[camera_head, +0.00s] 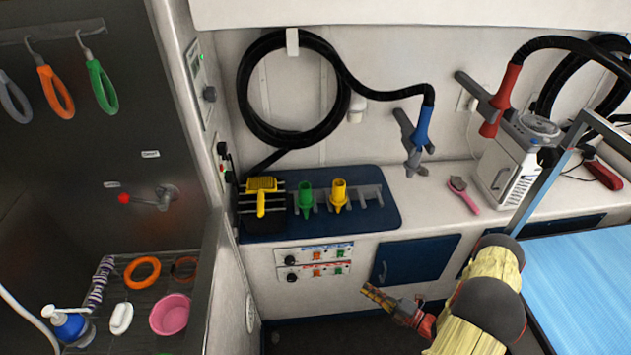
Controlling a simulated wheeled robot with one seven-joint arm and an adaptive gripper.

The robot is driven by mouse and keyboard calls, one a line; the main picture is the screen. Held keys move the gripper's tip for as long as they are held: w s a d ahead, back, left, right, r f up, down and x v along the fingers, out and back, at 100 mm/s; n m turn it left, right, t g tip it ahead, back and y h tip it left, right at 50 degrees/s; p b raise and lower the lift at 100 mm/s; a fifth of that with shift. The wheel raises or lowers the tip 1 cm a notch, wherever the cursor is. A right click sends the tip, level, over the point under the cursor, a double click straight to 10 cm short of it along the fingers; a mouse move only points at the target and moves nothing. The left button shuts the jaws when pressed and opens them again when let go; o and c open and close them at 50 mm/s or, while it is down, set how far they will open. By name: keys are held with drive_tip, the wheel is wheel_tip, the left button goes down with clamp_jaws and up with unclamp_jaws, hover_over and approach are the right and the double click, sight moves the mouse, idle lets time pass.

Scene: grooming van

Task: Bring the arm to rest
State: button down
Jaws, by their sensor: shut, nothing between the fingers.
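My gripper (369,290) is in the lower middle of the head view, at the end of my arm, which comes in from the bottom right. Its fingers are shut with nothing between them. They point left, in front of the cabinet front below the counter (420,202). The gripper is apart from the things on the counter. Part of my wrist is hidden behind the thicker arm links.
A blue-topped table (590,290) with a metal post stands close to my arm at right. A blue tray (375,218) holds green and yellow nozzles. Dryer hoses hang behind. At left is a tub (115,305) with a pink bowl (170,314) and bottles.

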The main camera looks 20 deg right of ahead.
drive_tip(key=s+a+n+g+y, duration=0.35)
drive_tip(key=s+a+n, duration=0.25)
drive_tip(key=a+n, duration=0.25)
drive_tip(key=s+a+r+n+g, duration=0.2)
drive_tip(key=s+r+n+g, duration=0.4)
drive_tip(key=r+n+g, duration=0.65)
wheel_tip(320, 180, up, 19)
drive_tip(key=s+n+h, duration=0.2)
drive_tip(key=n+h, duration=0.8)
drive_tip(key=n, duration=1)
drive_tip(key=s+a+r+n+t+h, duration=0.1)
drive_tip(key=a+r+n+t, duration=0.2)
drive_tip(key=r, duration=0.6)
drive_tip(key=a+r+n+t+h, duration=0.1)
drive_tip(key=a+r+n+t, duration=0.2)
drive_tip(key=a+r, duration=0.4)
wheel_tip(320, 180, up, 3)
drive_tip(key=shift+s+a+r+n, duration=0.1)
drive_tip(key=shift+s+a+n, duration=0.2)
drive_tip(key=shift+n, duration=0.5)
